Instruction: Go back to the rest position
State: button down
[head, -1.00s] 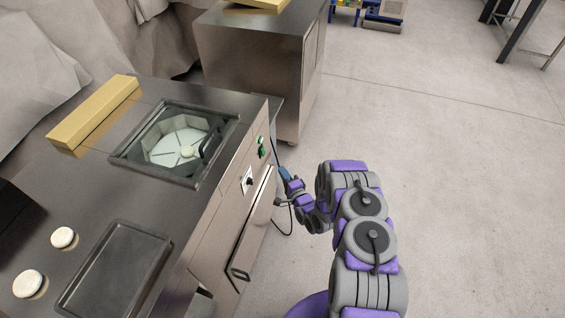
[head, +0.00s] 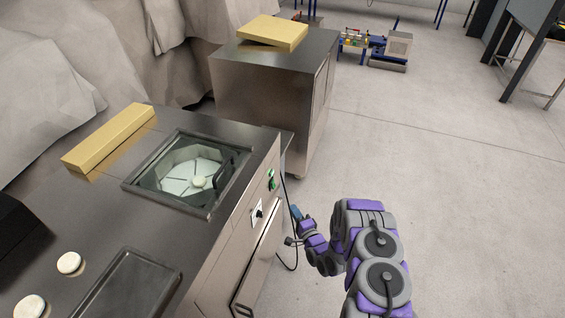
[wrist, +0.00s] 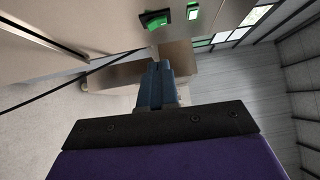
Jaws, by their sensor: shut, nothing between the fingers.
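My gripper (head: 297,212) is at the end of my purple and grey arm, beside the right side of the steel dough machine (head: 228,228). In the wrist view its blue-grey fingers (wrist: 161,70) are together with nothing between them. A green-lit switch (wrist: 157,19) on the machine's panel shows above the fingertips in the wrist view, apart from them. The same green buttons (head: 271,183) show on the machine's side in the head view. My arm is bent in front of the floor at the lower right.
On the machine are a glass-lidded chamber (head: 192,171) holding a dough piece, a yellow block (head: 110,137), a dark tray (head: 128,285) and two dough rounds (head: 69,263). A second steel cabinet (head: 265,95) stands behind. The floor (head: 440,160) at right is clear.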

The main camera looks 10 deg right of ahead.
jog(key=w+d+r+n+g+h, duration=0.35)
jog(key=d+r+n+g, duration=0.2)
jog(key=r, duration=0.45)
jog(key=s+d+r+n+g+h, duration=0.1)
jog(key=s+r+g, duration=0.15)
jog(key=r, duration=0.35)
jog(key=s+d+r+n+g+h, duration=0.1)
jog(key=s+d+r+n, duration=0.1)
jog(key=s+r, duration=0.25)
jog(key=s+a+r+n+g, duration=0.1)
jog(key=s+r+g, duration=0.2)
jog(key=s+r, duration=0.45)
jog(key=s+a+r+n+g, duration=0.2)
jog(key=s+r, duration=0.2)
jog(key=s, duration=0.7)
jog(key=s+a+r+n+g, duration=0.1)
jog(key=s+a+r, duration=0.1)
jog(key=s, duration=0.6)
jog(key=s+a+r+n+g, duration=0.1)
jog(key=s+a+r+g, duration=0.1)
jog(key=s, duration=0.7)
jog(key=s+a+r+n+g, duration=0.1)
jog(key=s+a+r+g, duration=0.1)
jog(key=s, duration=0.7)
jog(key=shift+a+r+n+y, duration=0.35)
jog(key=shift+a+r, duration=0.1)
jog(key=shift+a, duration=0.45)
